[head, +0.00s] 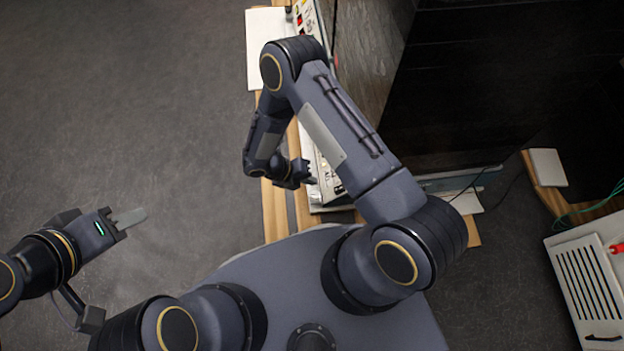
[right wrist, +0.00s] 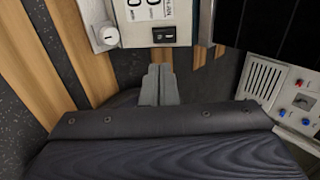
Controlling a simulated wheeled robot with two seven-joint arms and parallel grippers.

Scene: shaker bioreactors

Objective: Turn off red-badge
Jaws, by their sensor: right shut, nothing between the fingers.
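No red badge can be made out. In the right wrist view, a pale front panel (right wrist: 150,11) with large dark digits has a black rocker switch (right wrist: 164,35) at its lower edge. A round white knob (right wrist: 108,37) is left of the switch. My right gripper (right wrist: 159,73) is shut and empty, its tips just below the switch, with a small gap in the picture. In the head view my right gripper (head: 310,180) is at the edge of this pale device (head: 325,180), which my arm partly hides. My left gripper (head: 140,215) is over the floor, far from the devices.
Another unit (head: 570,248) with a slotted vent and a red part stands at the right; in the right wrist view it (right wrist: 262,82) shows red and blue knobs. More panel with red marks (head: 303,17) shows at the top. Floor at left is clear.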

